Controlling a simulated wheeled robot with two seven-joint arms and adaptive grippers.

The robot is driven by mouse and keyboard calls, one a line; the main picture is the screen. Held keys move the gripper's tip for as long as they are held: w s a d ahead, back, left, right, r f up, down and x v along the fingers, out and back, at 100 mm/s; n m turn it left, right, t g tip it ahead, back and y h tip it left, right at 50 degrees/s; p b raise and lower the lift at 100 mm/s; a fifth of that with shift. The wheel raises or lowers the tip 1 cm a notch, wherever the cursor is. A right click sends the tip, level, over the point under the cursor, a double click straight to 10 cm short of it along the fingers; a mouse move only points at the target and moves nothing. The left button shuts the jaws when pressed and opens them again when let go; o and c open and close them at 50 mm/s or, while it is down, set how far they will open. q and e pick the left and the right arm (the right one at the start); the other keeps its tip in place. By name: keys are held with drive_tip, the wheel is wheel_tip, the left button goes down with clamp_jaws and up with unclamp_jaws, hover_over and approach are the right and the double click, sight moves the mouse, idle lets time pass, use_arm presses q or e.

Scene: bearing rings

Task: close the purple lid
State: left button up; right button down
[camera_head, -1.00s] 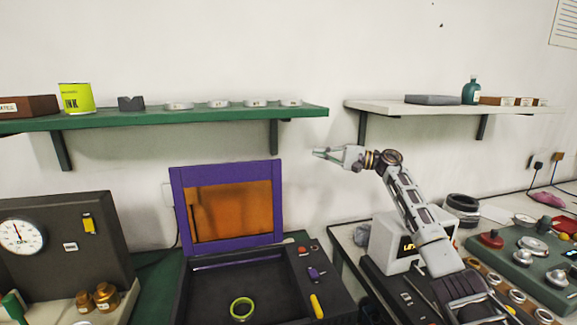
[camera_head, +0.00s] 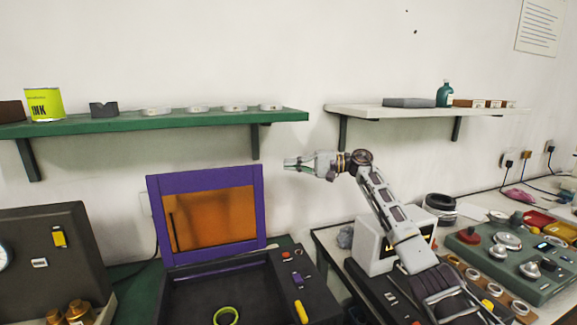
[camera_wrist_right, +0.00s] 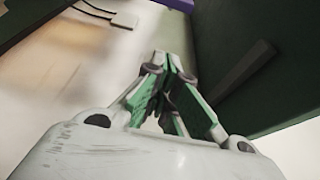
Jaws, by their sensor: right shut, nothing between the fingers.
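The purple lid (camera_head: 212,218) stands open, nearly upright, at the back of a dark box (camera_head: 188,297). It has a purple frame around an orange window. My right gripper (camera_head: 287,163) is shut and empty. In the head view it shows just right of the lid's upper right corner, apart from it, with its fingers pointing left. In the right wrist view the fingers (camera_wrist_right: 172,65) are together, and a small purple patch shows at the top edge. My left gripper is out of view.
A yellow-green ring (camera_head: 226,315) lies in the box. The green shelf (camera_head: 200,120) hangs above the lid, with an ink can (camera_head: 45,104) and several rings on it. A dark gauge case (camera_head: 55,250) stands left. A green panel (camera_head: 515,262) with knobs lies right.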

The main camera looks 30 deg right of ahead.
drive_tip(key=p+x, duration=0.1)
drive_tip(key=x, duration=0.8)
use_arm(q)
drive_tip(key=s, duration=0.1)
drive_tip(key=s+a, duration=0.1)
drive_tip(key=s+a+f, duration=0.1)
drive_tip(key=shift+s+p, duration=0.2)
drive_tip(key=shift+p, duration=0.15)
use_arm(e)
drive_tip(key=s, duration=0.4)
drive_tip(key=shift+a+r, duration=0.15)
drive_tip(key=shift+a, duration=0.2)
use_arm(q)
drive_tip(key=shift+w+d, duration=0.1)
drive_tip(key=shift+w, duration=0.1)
use_arm(e)
drive_tip(key=shift+s, duration=0.1)
